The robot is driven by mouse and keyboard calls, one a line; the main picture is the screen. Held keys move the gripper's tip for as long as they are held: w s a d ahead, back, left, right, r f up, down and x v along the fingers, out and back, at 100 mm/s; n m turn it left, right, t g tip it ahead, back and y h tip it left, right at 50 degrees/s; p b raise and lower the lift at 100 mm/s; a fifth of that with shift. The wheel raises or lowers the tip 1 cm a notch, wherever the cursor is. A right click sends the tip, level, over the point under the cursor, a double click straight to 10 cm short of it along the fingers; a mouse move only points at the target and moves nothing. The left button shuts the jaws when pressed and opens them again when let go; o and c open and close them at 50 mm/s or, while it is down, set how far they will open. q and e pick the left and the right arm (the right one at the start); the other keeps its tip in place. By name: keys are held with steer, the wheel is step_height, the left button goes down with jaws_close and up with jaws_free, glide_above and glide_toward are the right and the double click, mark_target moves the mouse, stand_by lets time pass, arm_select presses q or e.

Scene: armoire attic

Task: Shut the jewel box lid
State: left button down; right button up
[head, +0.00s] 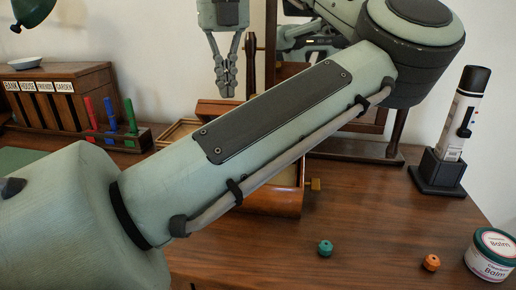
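The jewel box (272,203) is a brown wooden box on the table, mostly hidden behind my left arm. A pale-lined compartment (174,132) shows at its left. A reddish-brown panel (217,107), apparently the raised lid, shows at the back above my arm; its exact angle is hidden. A brass-coloured knob (313,184) sticks out at the right side. My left gripper (228,94) points down above this panel, its fingers close together and nothing seen between them. Whether it touches the panel cannot be told. My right gripper is not in view.
A labelled wooden organizer (62,95) and colored markers (110,115) stand at left. A framed mirror (300,60) stands behind. A black-and-white device (455,130) stands at right. A teal bead (325,248), an orange bead (431,262) and a balm jar (491,256) sit front right.

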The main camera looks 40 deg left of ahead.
arm_select(q)
step_height(320, 180, up, 7)
steer(key=p, duration=0.5)
steer(key=shift+f, duration=0.1)
stand_by(2.2)
